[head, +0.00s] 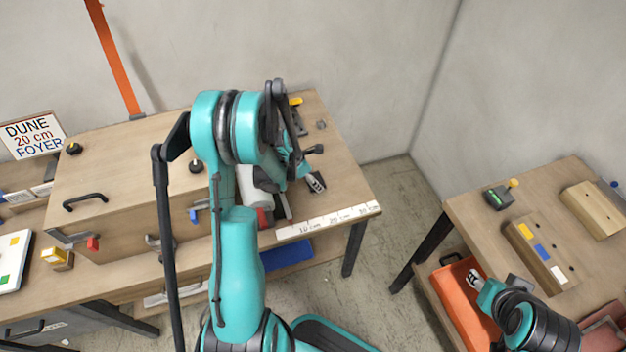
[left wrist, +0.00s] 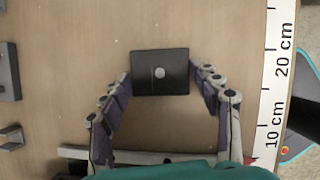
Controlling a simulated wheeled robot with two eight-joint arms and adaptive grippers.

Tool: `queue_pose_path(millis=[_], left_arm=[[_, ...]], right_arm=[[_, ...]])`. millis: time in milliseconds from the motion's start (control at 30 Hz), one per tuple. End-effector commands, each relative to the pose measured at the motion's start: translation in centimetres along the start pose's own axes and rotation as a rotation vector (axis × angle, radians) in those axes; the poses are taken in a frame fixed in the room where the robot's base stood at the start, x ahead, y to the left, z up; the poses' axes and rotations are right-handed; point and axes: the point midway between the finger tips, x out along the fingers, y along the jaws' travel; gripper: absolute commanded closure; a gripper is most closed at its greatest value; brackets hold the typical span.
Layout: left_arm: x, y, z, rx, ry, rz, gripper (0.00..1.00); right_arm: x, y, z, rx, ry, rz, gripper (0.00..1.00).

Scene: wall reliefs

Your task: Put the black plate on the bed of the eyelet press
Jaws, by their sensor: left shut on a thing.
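The black plate (left wrist: 175,72) has a pale round spot near its middle. In the head view my left gripper (head: 300,184) is over the right part of the table, partly behind my arm. A grey device with a yellow part (head: 297,118), perhaps the eyelet press, stands toward the back. My right gripper (head: 475,279) is small, at the orange bin; its opening is unclear.
A white ruler strip (head: 328,220) lines the table's front edge. Grey parts (left wrist: 8,70) stand at the left of the wrist view. A side table (head: 480,220) on the right holds wooden blocks, with an orange bin (head: 452,290) below. Open floor lies between the tables.

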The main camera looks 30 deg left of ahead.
Motion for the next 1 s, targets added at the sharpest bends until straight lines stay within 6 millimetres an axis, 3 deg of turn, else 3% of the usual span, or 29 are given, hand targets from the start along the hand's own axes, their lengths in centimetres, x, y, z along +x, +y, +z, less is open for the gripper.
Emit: queue_pose_path(millis=[67, 333, 700, 1000], left_arm=[[-0.5, 0.0, 0.2, 0.0, 0.0, 0.0, 0.81], [-4.2, 0.0, 1.9, 0.0, 0.0, 0.0, 0.82], [-7.8, -8.5, 5.4, 0.005, 0.0, -0.002, 0.82], [-9.0, -11.3, 6.5, 0.001, 0.0, -0.001, 0.82]], right_arm=[[-0.2, 0.0, -0.2, 0.0, 0.0, 0.0, 0.6], [-2.0, 0.0, -1.4, 0.0, 0.0, 0.0, 0.6], [-4.0, 0.0, -2.9, 0.0, 0.0, 0.0, 0.6], [-4.6, 0.0, -3.3, 0.0, 0.0, 0.0, 0.6]])
